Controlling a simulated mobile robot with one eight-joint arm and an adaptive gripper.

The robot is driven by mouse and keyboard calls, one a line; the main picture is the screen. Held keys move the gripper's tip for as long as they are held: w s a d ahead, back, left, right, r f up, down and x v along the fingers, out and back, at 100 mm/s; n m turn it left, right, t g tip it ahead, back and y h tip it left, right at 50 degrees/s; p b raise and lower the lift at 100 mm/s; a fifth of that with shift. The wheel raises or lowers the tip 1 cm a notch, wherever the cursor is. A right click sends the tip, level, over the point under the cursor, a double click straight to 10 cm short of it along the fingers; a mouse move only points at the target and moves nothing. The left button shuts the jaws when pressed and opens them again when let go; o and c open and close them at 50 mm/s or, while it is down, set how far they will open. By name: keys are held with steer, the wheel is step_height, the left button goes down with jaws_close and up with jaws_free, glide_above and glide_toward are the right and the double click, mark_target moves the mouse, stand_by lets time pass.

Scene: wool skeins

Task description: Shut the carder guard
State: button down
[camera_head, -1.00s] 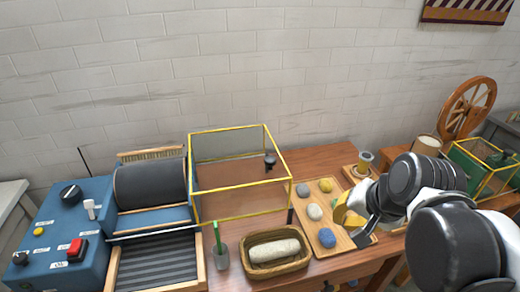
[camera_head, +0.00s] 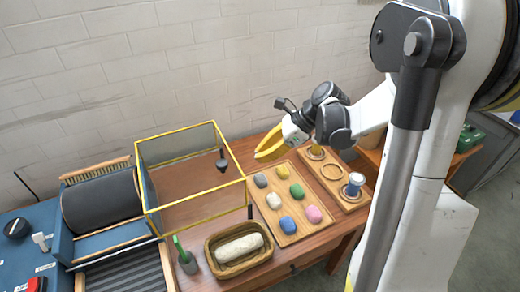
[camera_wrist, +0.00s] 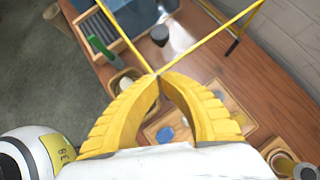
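The carder guard (camera_head: 196,206) is a clear box with yellow edges, standing on the table to the right of the dark carder drum (camera_head: 100,202) and not over it. A black knob (camera_head: 222,161) sits on its right side; the knob also shows in the wrist view (camera_wrist: 159,35). My gripper (camera_head: 257,155) has yellow fingers and is raised to the right of the guard, near its back right corner. In the wrist view the fingertips (camera_wrist: 158,75) meet with nothing seen between them. They overlap the guard's yellow corner there; I cannot tell whether they touch it.
A basket with a pale wool roll (camera_head: 240,247) and a grey cup with a green-handled tool (camera_head: 186,258) stand in front of the guard. A wooden board (camera_head: 262,208) with several coloured wool balls lies right of it. A ringed wooden holder (camera_head: 345,202) is farther right.

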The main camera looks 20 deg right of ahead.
mark_target(225, 173)
steer(key=b+x, duration=0.1)
steer(key=x, duration=0.5)
steer(key=shift+w+a+f+b, duration=0.1)
steer(key=shift+w+a+b, duration=0.1)
steer(key=shift+w+a, duration=0.45)
steer(key=shift+w+a+f+b, duration=0.15)
steer(key=shift+w+a, duration=0.15)
steer(key=shift+a, duration=0.75)
steer(key=shift+r, duration=0.1)
steer(key=a+b, duration=0.2)
steer(key=a, duration=2.9)
